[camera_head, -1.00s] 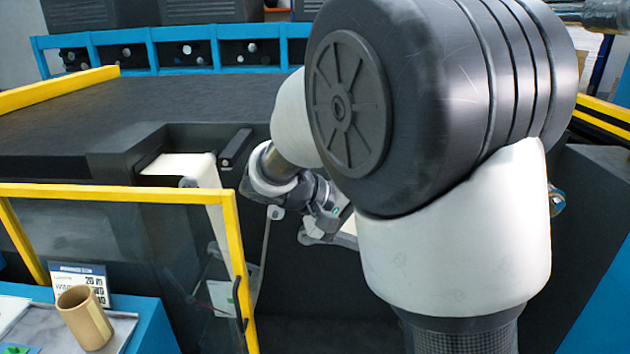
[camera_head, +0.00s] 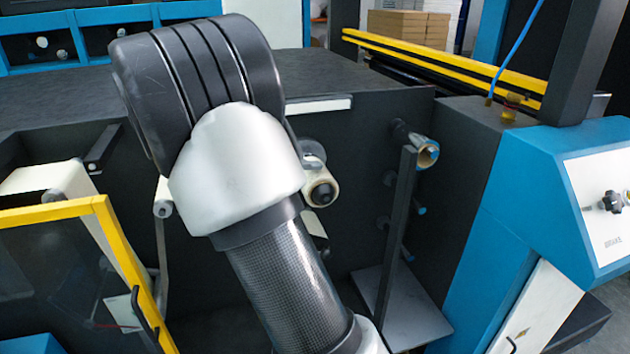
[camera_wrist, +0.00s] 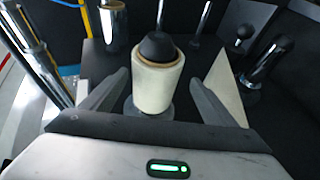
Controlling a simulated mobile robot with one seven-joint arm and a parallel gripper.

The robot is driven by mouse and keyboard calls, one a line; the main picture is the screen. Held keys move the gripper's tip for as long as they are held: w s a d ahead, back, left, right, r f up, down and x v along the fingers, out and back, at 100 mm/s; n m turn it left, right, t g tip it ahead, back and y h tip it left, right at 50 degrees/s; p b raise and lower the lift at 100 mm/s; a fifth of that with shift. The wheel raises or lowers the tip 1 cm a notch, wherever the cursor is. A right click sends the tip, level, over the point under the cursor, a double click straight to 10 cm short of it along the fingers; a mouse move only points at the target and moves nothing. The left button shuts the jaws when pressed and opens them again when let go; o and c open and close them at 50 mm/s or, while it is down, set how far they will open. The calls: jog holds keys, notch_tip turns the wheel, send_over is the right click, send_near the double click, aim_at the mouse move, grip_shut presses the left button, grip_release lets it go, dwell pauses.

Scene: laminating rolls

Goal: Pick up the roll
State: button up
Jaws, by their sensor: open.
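A cream roll (camera_wrist: 158,88) with a black domed core end is in the middle of the camera_wrist view. In the camera_head view the cream roll (camera_head: 320,187) sits on the dark machine wall, just right of my arm. My gripper (camera_wrist: 158,78) is open, with one grey finger on each side of the roll. Small gaps seem to show between the fingers and the roll. In the camera_head view my gripper is hidden behind my arm.
A shiny silver roll (camera_head: 427,153) is on the machine wall to the right, by a dark upright plate (camera_head: 397,240). A yellow-framed clear guard (camera_head: 90,270) stands at left. A blue cabinet (camera_head: 535,190) is at right. A cream web (camera_wrist: 225,88) lies right of the roll.

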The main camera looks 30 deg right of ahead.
jog(key=x, duration=0.5)
jog(key=shift+d+r+p, duration=0.25)
jog(key=shift+r+p, duration=0.05)
jog(key=shift+p, duration=0.1)
jog(key=c, duration=1.3)
jog(key=shift+b, duration=0.3)
